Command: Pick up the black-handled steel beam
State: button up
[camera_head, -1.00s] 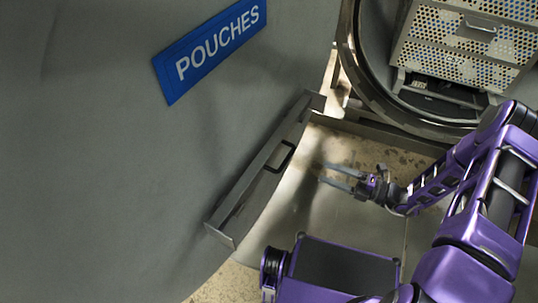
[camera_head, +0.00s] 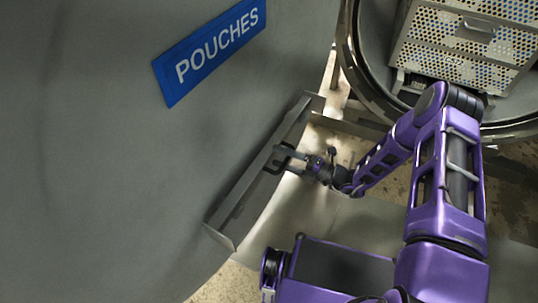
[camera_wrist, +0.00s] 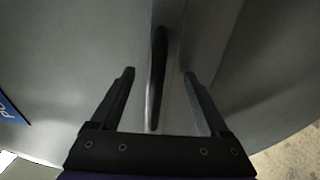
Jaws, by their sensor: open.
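The steel beam (camera_head: 232,210) is a long grey bar that runs diagonally against the grey curved wall in the head view. Its black handle (camera_head: 271,166) is partly covered by my gripper (camera_head: 284,158) there. In the wrist view the handle (camera_wrist: 157,80) stands upright in the picture, between the two spread fingers of my gripper (camera_wrist: 158,75). The fingers are open, one on each side of the handle, with a visible gap on both sides. The beam's grey face (camera_wrist: 187,40) lies behind the handle.
A blue POUCHES sign (camera_head: 210,50) is on the large grey curved surface (camera_head: 100,180) at left. A round autoclave opening (camera_head: 352,70) with a perforated metal basket (camera_head: 462,45) is at upper right. A grey bar (camera_head: 345,124) runs below the opening.

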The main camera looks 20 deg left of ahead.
jog(key=shift+a, duration=0.3)
grip_shut()
dwell(1.1)
jog(key=shift+r, duration=0.15)
